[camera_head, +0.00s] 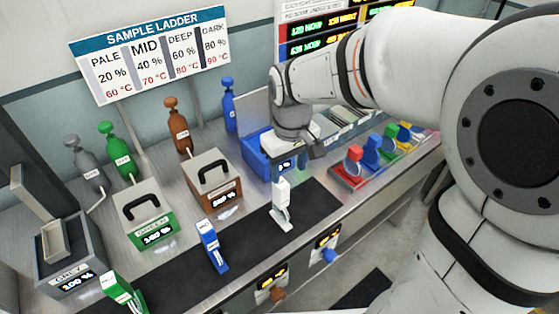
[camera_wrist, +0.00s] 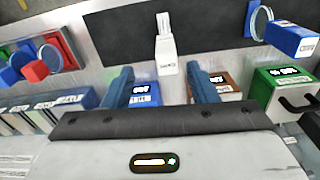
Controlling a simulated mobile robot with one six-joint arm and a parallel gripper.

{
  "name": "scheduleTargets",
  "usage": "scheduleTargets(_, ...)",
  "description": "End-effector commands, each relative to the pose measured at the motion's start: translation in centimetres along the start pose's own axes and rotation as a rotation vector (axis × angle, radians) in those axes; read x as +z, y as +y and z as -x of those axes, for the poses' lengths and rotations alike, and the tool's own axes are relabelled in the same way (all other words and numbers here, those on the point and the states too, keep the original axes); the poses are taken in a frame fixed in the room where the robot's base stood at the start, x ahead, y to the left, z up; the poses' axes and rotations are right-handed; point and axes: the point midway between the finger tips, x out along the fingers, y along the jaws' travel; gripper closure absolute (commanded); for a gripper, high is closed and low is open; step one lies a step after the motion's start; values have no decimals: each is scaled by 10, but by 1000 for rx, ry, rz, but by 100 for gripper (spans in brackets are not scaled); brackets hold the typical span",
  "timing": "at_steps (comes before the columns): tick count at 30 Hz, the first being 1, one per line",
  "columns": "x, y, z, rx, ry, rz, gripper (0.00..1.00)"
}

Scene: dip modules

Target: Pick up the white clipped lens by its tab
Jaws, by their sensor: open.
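The white clipped lens (camera_head: 281,207) stands on the dark mat (camera_head: 310,207), its labelled tab upward. My gripper (camera_head: 279,176) is just above it, pointing down. In the wrist view the white clipped lens (camera_wrist: 166,48) shows just beyond the gap between the two blue fingers of my gripper (camera_wrist: 160,72). The fingers are apart and nothing is held. The tab is roughly centred between them; I cannot tell whether its top is between the tips.
A blue clip (camera_head: 211,246) and a green clip (camera_head: 122,291) stand on the mat to the left. A blue box (camera_head: 260,160), a brown box (camera_head: 214,183) and a green box (camera_head: 146,216) line the back.

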Motion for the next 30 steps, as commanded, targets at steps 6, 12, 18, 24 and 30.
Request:
scheduleTargets(6, -21, -12, -23, -11, -39, 75, 47)
scheduleTargets(12, -20, -12, -44, -12, -42, 77, 47)
scheduleTargets(18, -16, -9, -70, -12, -45, 76, 47)
scheduleTargets(24, -15, -8, -95, -12, -41, 76, 47)
scheduleTargets(30, -15, -8, -97, -11, -38, 75, 47)
